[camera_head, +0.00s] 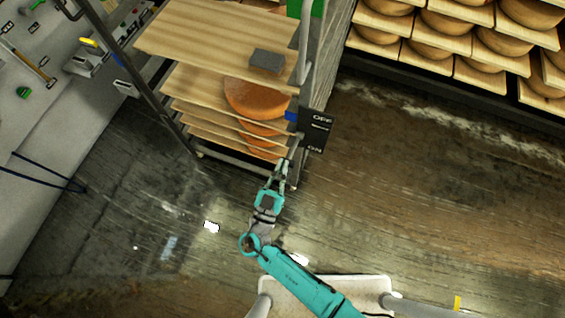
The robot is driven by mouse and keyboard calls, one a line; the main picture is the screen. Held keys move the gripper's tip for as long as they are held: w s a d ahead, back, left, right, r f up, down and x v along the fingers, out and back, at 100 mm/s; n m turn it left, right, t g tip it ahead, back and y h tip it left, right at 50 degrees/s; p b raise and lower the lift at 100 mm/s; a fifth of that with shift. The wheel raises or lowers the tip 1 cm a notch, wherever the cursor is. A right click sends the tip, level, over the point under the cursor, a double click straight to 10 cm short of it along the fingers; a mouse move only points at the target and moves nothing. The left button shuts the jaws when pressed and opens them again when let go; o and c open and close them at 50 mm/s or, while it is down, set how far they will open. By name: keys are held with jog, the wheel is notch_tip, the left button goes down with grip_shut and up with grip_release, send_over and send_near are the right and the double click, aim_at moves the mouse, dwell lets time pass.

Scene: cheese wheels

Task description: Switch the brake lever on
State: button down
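A black sign plate (317,130) marked OFF at the top and ON at the bottom is fixed at the front right post of the cheese rack (303,60). A small blue part (291,116) sticks out at the plate's upper left, near the OFF end. It looks like the brake lever's handle, but is too small to be sure. My gripper (282,165) is just below and left of the plate, close to the rack's lower right corner, with its fingers pointing up. I cannot tell how far the fingers are apart, and no object shows between them.
The rack holds wooden boards, with orange cheese wheels (256,98) on the lower ones and a grey block (267,61) on the top board. Shelves of cheese (452,45) line the upper right. A grey counter (60,110) stands at left. The floor (430,190) at right is clear.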

jog(key=shift+s+d+f, duration=0.1)
jog(key=shift+d+f, duration=0.05)
jog(key=shift+f, duration=0.3)
jog(key=shift+r, duration=0.1)
notch_tip(320, 180, up, 11)
jog(key=shift+f, duration=0.2)
dwell(0.5)
